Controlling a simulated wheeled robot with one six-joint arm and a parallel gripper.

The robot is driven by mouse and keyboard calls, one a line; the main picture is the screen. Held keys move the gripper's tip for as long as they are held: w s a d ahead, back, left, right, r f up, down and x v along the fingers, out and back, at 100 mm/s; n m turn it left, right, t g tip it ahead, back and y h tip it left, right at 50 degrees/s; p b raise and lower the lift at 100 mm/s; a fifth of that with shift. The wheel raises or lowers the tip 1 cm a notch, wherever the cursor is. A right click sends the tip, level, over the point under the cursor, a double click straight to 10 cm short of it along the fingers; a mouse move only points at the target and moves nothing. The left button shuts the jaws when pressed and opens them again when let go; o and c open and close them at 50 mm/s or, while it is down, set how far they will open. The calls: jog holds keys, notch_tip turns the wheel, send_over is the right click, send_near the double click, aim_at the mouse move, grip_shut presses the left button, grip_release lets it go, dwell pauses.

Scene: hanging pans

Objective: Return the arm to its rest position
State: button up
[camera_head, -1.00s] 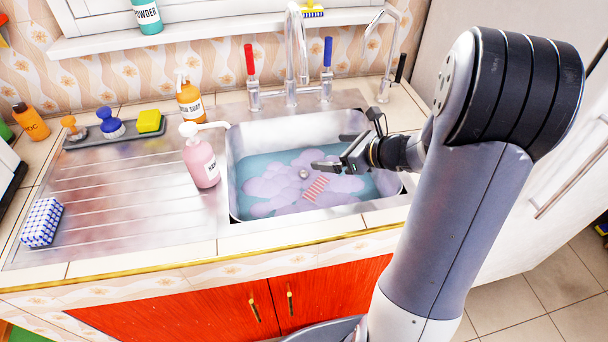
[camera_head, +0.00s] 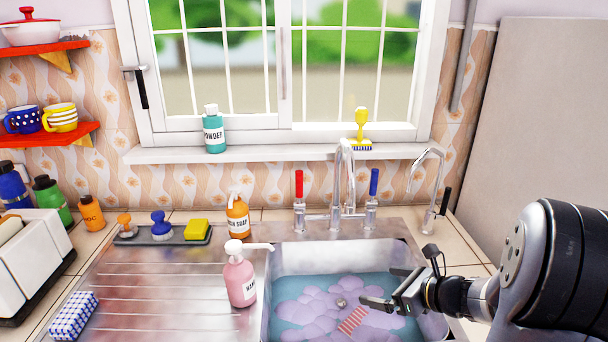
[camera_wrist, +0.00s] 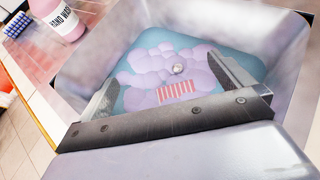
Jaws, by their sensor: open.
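My gripper (camera_head: 384,289) is open and empty. In the head view it hangs over the right part of the sink, with my arm coming in from the right. In the wrist view my gripper (camera_wrist: 165,95) shows its two fingers apart, with foam and water visible between and beyond them. The sink (camera_head: 262,318) holds bluish water with pale purple foam (camera_head: 310,305). A red-and-white striped item (camera_head: 352,320) lies in the foam; it also shows in the wrist view (camera_wrist: 177,91).
A pink hand-wash bottle (camera_head: 240,280) stands at the sink's left edge, with an orange soap bottle (camera_head: 237,218) behind. The tall tap (camera_head: 346,180) and a smaller tap (camera_head: 433,190) rise behind the sink. The ribbed drainboard (camera_head: 150,290) is mostly clear.

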jog(key=x, duration=0.7)
jog(key=shift+w+a+r+p, duration=0.1)
jog(key=shift+w+r+p, duration=0.05)
jog(key=shift+r+p, duration=0.8)
jog(key=shift+w+a+r+p, duration=0.15)
jog(key=shift+r+p, duration=0.6)
jog(key=shift+r, duration=0.45)
jog(key=shift+f, duration=0.15)
